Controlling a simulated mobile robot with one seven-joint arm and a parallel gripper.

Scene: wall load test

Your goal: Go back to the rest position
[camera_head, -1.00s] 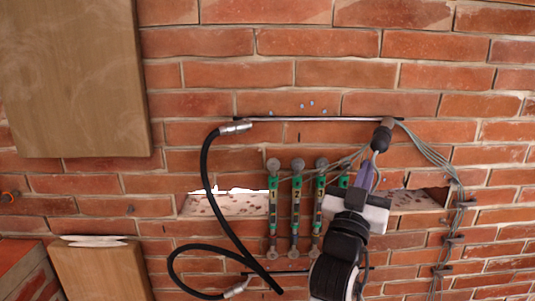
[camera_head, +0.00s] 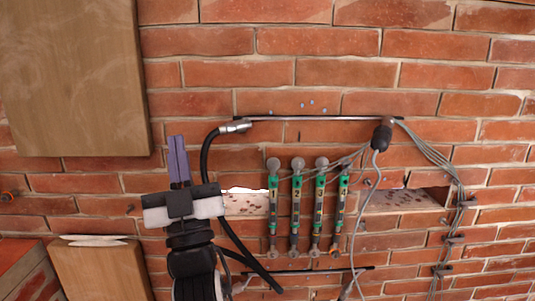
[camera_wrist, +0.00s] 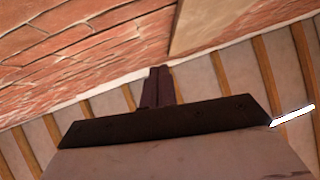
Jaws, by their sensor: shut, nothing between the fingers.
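My gripper (camera_head: 179,160) is in the left half of the head view, pointing up, with its two purple fingers shut together and nothing between them. It stands in front of the brick wall, left of the row of green numbered gauges (camera_head: 297,205). My arm hides part of the black hose (camera_head: 206,158) and the left end of the slot in the wall. In the wrist view the dark fingers (camera_wrist: 157,88) also show closed together, with brick and a beamed ceiling behind them.
A wooden panel (camera_head: 72,75) is at the upper left and a wooden block (camera_head: 100,272) at the lower left. A dark sensor with a grey cable (camera_head: 381,138) hangs right of the gauges. Grey cables (camera_head: 440,160) run down the right. Bare wall lies above the upper rod (camera_head: 320,118).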

